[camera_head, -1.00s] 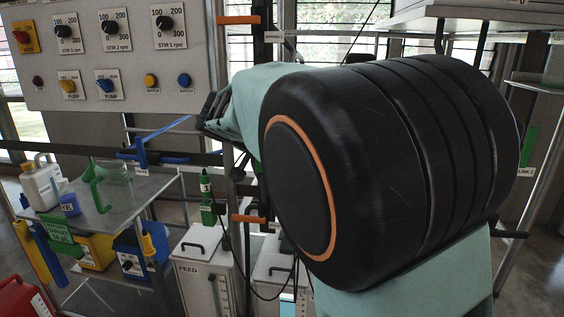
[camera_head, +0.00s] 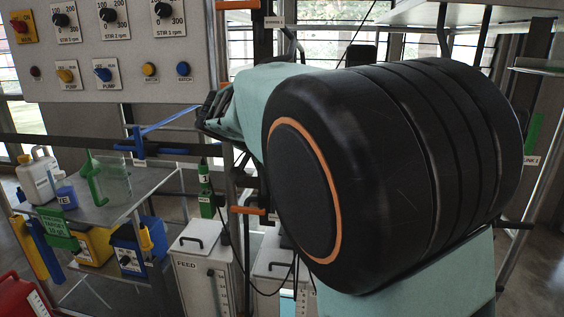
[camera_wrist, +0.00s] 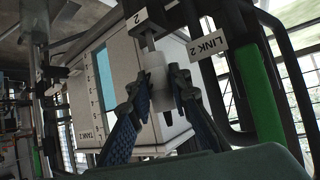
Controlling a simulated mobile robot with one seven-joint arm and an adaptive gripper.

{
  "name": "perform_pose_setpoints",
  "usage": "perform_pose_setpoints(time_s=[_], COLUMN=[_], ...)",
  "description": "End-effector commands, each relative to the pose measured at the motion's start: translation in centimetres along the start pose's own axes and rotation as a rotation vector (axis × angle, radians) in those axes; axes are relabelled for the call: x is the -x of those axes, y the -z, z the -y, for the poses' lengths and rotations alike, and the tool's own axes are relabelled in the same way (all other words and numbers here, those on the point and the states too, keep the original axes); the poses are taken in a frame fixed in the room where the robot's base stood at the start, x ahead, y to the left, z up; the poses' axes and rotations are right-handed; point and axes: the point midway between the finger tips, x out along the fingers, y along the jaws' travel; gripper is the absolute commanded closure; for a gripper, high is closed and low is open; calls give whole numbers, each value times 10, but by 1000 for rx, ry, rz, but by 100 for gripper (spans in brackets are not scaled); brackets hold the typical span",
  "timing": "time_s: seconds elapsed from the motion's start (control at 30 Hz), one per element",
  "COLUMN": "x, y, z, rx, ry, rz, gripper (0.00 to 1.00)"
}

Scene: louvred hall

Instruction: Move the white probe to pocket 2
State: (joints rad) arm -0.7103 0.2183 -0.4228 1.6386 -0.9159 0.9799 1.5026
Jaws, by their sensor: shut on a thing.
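In the wrist view my gripper (camera_wrist: 155,91) is shut on the white probe (camera_wrist: 156,66), with a dark finger on each side of it. The probe's upper end is close to a dark holder beneath a tag marked 2 (camera_wrist: 137,19). I cannot tell whether it touches the holder or sits in it. In the head view my arm's large dark link hides the probe, and only part of my gripper's dark end shows at the link's left.
A LINK 2 tag (camera_wrist: 208,44) and a green bar (camera_wrist: 257,96) are at right in the wrist view. TANK 2 (camera_wrist: 86,140) stands behind the fingers. In the head view are a knob panel (camera_head: 115,80), the FEED tank (camera_head: 203,262) and a cluttered trolley (camera_head: 110,210).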

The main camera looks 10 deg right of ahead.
Motion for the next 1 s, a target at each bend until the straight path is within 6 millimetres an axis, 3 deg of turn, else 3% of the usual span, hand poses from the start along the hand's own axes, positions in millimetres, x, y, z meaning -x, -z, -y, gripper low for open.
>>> perform_pose_setpoints(time_s=[0.43,0.47,0.6,1.0], x=[-2,-2,-2,6], y=[-3,-3,-3,2], z=[0,0,0,0], rx=[-1,-1,-1,-1], ry=[0,0,0,2], rz=[0,0,0,0], gripper=[100,79,64,62])
